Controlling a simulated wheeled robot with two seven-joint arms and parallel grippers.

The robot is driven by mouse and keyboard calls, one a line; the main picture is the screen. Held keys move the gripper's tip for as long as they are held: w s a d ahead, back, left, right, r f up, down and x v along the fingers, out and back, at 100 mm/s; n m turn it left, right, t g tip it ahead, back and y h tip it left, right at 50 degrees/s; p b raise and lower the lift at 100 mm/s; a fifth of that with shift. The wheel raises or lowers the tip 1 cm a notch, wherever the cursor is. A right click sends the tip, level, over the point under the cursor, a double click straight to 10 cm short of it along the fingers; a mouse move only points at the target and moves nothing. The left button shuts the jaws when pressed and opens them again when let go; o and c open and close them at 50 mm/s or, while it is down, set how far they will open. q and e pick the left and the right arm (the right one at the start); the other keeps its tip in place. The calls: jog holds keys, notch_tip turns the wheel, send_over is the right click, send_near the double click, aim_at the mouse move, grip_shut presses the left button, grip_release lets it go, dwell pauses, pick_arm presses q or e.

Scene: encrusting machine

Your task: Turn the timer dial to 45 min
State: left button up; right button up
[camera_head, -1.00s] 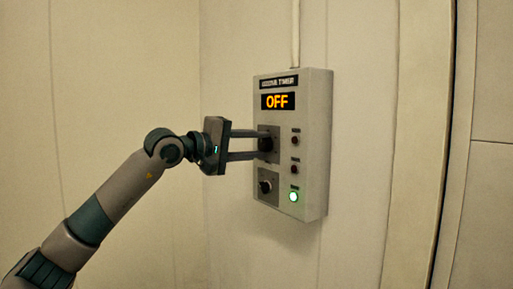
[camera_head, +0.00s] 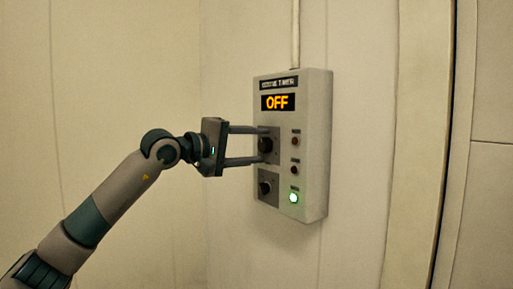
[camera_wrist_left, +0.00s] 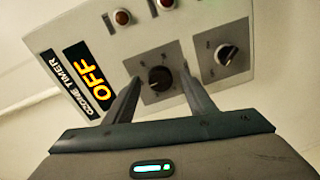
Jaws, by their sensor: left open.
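The timer box (camera_head: 318,150) hangs on the wall, and its display (camera_head: 278,102) reads OFF in orange. The upper black dial (camera_head: 265,144) sits on a dark square plate below the display. It also shows in the left wrist view (camera_wrist_left: 159,78), between the finger ends. My left gripper (camera_head: 266,145) is open, with one finger above this dial and one below it. In the left wrist view the fingers (camera_wrist_left: 157,85) stand apart on either side of the dial; I cannot tell whether they touch it. My right gripper is not in view.
A second dial (camera_head: 265,188) sits below on its own plate and also shows in the left wrist view (camera_wrist_left: 227,55). Two dark red lamps (camera_head: 295,142) and a lit green one (camera_head: 293,197) line the box's right side. A conduit (camera_head: 295,35) runs up the wall.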

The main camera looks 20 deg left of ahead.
pick_arm(q)
jog(key=f+b+v, duration=0.1)
jog(key=b+v, duration=0.1)
jog(key=v, duration=1.4)
jog(key=shift+s+a+r+b, duration=0.25)
jog(key=shift+s+r+b, duration=0.1)
jog(key=shift+r, duration=0.15)
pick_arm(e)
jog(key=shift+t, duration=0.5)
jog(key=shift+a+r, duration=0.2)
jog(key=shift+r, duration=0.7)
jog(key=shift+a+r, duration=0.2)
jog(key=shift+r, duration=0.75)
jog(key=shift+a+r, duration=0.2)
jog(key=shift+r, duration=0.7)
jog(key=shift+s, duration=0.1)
